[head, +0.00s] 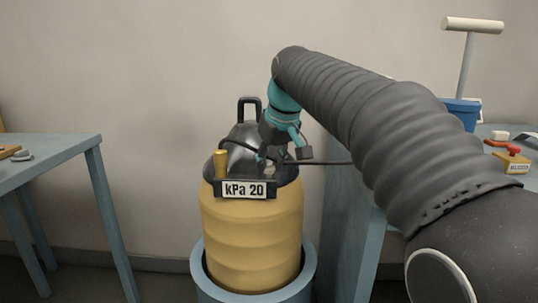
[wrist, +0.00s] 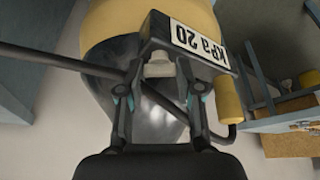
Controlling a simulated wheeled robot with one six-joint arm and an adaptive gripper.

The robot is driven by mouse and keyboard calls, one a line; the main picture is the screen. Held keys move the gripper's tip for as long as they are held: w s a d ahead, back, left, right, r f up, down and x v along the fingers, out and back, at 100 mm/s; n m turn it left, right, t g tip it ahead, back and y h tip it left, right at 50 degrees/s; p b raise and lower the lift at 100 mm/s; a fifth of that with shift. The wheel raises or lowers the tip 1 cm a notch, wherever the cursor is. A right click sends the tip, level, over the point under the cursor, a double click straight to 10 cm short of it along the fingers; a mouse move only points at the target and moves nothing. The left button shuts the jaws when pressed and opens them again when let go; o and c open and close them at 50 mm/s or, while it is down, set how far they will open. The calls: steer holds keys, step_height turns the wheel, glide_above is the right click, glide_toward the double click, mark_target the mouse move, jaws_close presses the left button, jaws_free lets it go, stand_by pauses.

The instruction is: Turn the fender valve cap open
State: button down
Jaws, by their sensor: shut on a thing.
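The fender (head: 251,240) is a yellow ribbed cylinder with a black domed top and a plate reading "kPa 20" (head: 249,189). It stands upright. The valve cap (wrist: 159,66) is a small pale piece behind the plate in the wrist view. My gripper (wrist: 160,84) reaches down onto the black top and is shut on the valve cap, one finger on each side. In the head view my gripper (head: 274,156) stands just behind the plate's right end and largely hides the cap. How far the cap is turned cannot be told.
A blue-grey tub (head: 202,277) holds the fender. A gold cylinder (head: 221,164) and a black handle (head: 249,101) rise from its top. A dark hose (head: 330,162) runs right. Tables stand left (head: 50,150) and right, the right one bearing a blue pot (head: 459,115).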

steer(key=n+g+p, duration=0.1)
steer(key=n, duration=0.1)
steer(key=n+y+p, duration=0.1)
steer(key=n+p, duration=0.1)
steer(key=n, duration=0.1)
steer(key=shift+w+d+r+n+g, duration=0.1)
steer(key=shift+w+n+g, duration=0.05)
steer(key=shift+n+g, duration=0.2)
steer(key=n+g, duration=0.1)
steer(key=n, duration=0.1)
steer(key=n+g+y, duration=0.1)
steer(key=n, duration=0.2)
steer(key=shift+n, duration=0.35)
steer(key=c, duration=0.8)
jaws_free()
steer(key=shift+o, duration=0.2)
steer(key=v, duration=1.1)
steer(key=shift+d+r, duration=0.25)
steer(key=shift+r, duration=0.1)
steer(key=shift+w, duration=0.15)
